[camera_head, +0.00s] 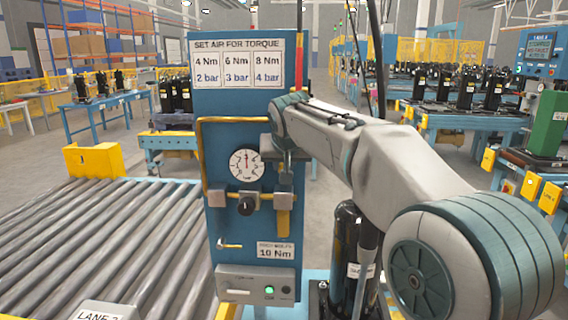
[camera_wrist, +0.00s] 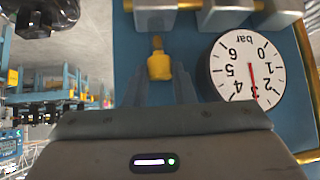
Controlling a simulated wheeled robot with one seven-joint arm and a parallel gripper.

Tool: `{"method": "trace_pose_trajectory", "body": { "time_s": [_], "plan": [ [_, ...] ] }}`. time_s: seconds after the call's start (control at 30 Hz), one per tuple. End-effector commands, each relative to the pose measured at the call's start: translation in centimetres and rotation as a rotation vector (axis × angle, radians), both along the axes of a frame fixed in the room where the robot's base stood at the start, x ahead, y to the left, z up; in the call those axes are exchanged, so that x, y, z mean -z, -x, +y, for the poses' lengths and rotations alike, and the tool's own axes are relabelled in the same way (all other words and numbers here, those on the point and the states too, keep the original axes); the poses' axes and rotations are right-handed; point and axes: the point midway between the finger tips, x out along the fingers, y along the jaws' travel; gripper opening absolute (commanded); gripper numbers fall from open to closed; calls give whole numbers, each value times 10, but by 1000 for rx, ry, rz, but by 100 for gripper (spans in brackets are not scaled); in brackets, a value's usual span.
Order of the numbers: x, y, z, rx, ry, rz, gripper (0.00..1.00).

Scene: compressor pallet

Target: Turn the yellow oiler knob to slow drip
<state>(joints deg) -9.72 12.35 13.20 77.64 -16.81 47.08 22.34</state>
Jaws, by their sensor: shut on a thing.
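The yellow oiler knob (camera_wrist: 159,65) shows in the upside-down wrist view, beside the pressure gauge and in line with a silver block of the air unit. My gripper (camera_wrist: 162,80) has its two fingers on either side of the knob and is shut on it. In the head view my gripper (camera_head: 284,172) is at the blue panel (camera_head: 225,130), just above the right-hand silver block (camera_head: 284,195); the knob is hidden there behind my gripper. A yellow part (camera_head: 284,222) hangs below that block. The drip rate cannot be seen.
The gauge (camera_head: 246,165) reads about 3 bar. A black regulator knob (camera_head: 246,204) sits lower on the panel, left of the oiler. A torque chart (camera_head: 250,60) is at the top and a 10 Nm label (camera_head: 275,250) low down. A roller conveyor (camera_head: 110,240) lies left.

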Motion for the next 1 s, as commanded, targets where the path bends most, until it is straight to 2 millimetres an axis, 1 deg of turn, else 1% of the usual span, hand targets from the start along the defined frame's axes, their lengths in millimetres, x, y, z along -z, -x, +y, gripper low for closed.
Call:
{"method": "trace_pose_trajectory", "body": {
  "time_s": [0.23,0.7,1.0],
  "plan": [
    [0,1,4,93,2,2,0],
    [-1,0,7,401,1,0,0],
    [0,0,7,502,-1,0,0]
  ]
}}
